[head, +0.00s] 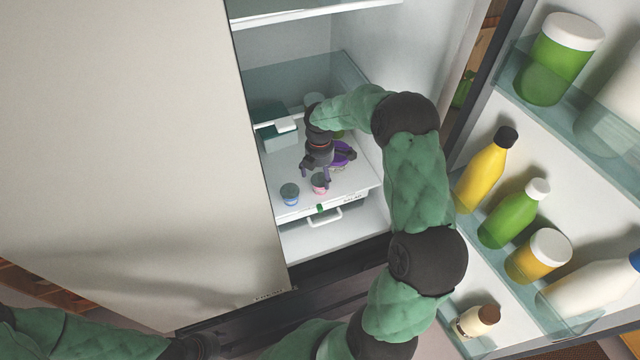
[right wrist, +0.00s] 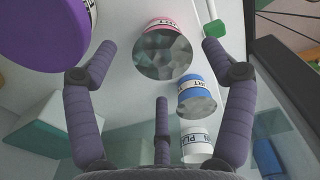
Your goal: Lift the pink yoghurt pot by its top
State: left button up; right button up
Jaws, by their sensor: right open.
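The pink yoghurt pot (head: 319,186) stands near the front edge of the fridge shelf. In the right wrist view the pink pot (right wrist: 166,29) has a crinkled silvery lid facing the camera. My right gripper (head: 320,170) reaches into the fridge from above, just behind and over the pot. In the right wrist view its three fingers (right wrist: 160,68) are spread, with the pot ahead between the two outer ones and nothing held. It appears apart from the pot. My left arm's dark end (head: 192,347) shows at the bottom left; its fingers cannot be made out.
A blue yoghurt pot (head: 290,193) stands close left of the pink one. A white pot (right wrist: 195,140) shows beyond it. The open door holds several bottles (head: 483,170) at the right.

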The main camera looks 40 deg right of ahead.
aim_at(320, 180)
jog(key=shift+s+f, duration=0.15)
jog(key=shift+f, duration=1.7)
jog(key=c, duration=1.4)
jog(key=shift+o, duration=0.2)
jog(key=shift+r, duration=0.15)
